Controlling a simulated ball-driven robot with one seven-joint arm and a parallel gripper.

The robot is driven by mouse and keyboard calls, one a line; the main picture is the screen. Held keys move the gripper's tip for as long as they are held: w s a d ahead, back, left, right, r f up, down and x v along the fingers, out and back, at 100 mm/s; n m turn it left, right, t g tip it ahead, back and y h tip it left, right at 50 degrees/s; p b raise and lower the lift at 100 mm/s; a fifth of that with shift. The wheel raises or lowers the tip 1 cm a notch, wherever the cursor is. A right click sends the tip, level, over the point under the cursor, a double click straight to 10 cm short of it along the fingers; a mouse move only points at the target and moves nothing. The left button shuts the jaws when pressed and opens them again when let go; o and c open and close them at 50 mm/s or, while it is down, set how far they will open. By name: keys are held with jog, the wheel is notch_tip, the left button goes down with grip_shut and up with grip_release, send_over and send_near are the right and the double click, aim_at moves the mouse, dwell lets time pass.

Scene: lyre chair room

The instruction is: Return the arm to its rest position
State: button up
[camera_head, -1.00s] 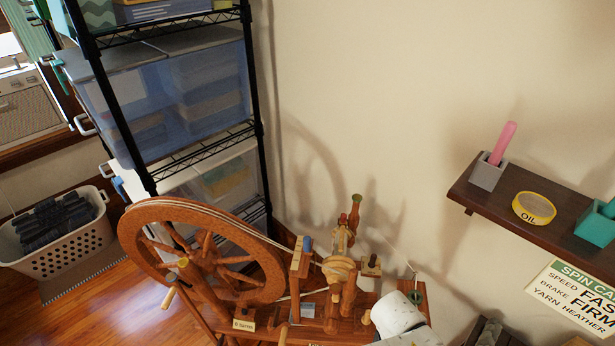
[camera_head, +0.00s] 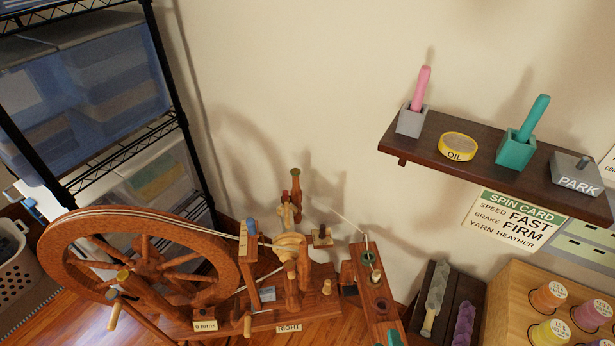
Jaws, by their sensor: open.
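Neither my arm nor my gripper shows in the current head view, so its pose and what its jaws are near cannot be seen. A wooden spinning wheel (camera_head: 140,262) stands at the lower left, with its flyer and bobbin parts (camera_head: 290,245) to the right of the large wheel. A narrow wooden board (camera_head: 372,290) with a dark green ring on it stands just right of the flyer parts.
A wooden rack of labelled spools (camera_head: 512,300) sits lower right. A wire shelving unit (camera_head: 166,75) stands left.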

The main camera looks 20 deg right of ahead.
jog(key=s+f+n+g+y, duration=0.1)
jog(key=s+n+g+y, duration=0.1)
jog(key=n, duration=0.5)
jog(key=s+f+n+g+y+b, duration=0.1)
jog(key=s+n+g+y, duration=0.2)
jog(key=n, duration=0.4)
jog(key=s+a+f+n+g+y+b, duration=0.1)
jog(key=s+n+g+y, duration=0.1)
jog(key=n, duration=0.5)
jog(key=shift+s+n+g+y, duration=0.4)
jog(key=shift+g+y, duration=0.1)
jog(key=shift+g, duration=0.3)
jog(key=s+d+r+n+g+h+b, duration=0.1)
jog(key=s+d+r+n+g+h, duration=0.1)
jog(key=d+r+n+g+h, duration=0.1)
jog(key=shift+s+d+r+n+g, duration=0.4)
jog(key=shift+d+n, duration=0.3)
jog(key=shift+d, duration=0.65)
